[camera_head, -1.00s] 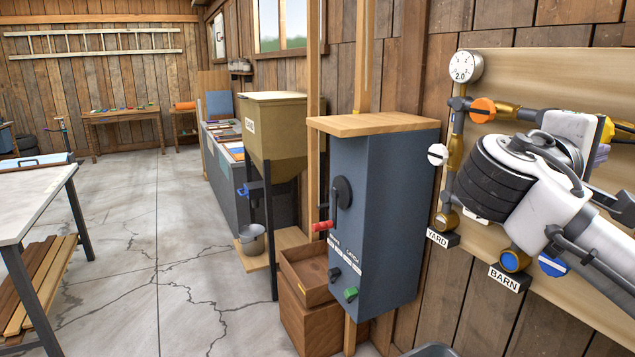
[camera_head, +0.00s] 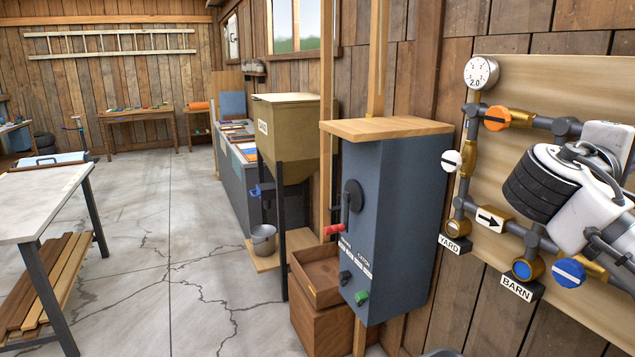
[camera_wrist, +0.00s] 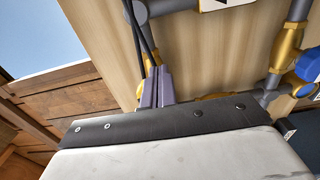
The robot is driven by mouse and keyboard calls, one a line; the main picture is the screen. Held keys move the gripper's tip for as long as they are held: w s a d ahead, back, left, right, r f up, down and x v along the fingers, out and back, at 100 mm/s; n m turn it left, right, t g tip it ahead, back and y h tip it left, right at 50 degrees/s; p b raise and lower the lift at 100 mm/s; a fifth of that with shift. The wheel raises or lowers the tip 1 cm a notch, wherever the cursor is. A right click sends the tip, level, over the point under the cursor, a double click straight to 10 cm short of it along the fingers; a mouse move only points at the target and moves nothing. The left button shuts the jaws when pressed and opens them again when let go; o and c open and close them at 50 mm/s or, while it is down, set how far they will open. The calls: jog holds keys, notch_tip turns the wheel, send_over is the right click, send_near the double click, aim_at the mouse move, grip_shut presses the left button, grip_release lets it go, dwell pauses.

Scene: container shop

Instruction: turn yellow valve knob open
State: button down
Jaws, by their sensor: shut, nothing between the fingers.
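The yellow valve knob does not show clearly in either current view. Pipes with brass fittings run over a pale wooden board (camera_head: 540,85) on the right wall. An orange knob (camera_head: 497,118), a white knob (camera_head: 452,160) and a blue knob (camera_head: 568,272) sit on this pipework. My white and black arm covers the board's right part in the head view, and my gripper's tips are not clear there. In the wrist view my gripper (camera_wrist: 155,88) has its purple fingers together and empty, in front of the board. A blue knob (camera_wrist: 309,65) shows at that view's right edge.
A dial gauge (camera_head: 481,73) tops the pipes; YARD (camera_head: 449,245) and BARN (camera_head: 517,287) labels mark the lower outlets. A blue-grey cabinet (camera_head: 400,215) with a crank stands left of the board. The concrete floor (camera_head: 185,240) between the table and cabinet is open.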

jog(key=shift+w+a+r, duration=0.1)
jog(key=shift+w, duration=0.05)
jog(key=shift+r+b, duration=0.3)
jog(key=shift+r, duration=0.1)
dwell(0.4)
jog(key=shift+r, duration=0.9)
jog(key=shift+r, duration=0.2)
jog(key=shift+s+r, duration=0.1)
jog(key=shift+s, duration=0.1)
jog(key=shift+s+b, duration=0.1)
jog(key=shift+b, duration=0.2)
jog(key=shift+b+v, duration=1)
jog(key=shift+v, duration=1.9)
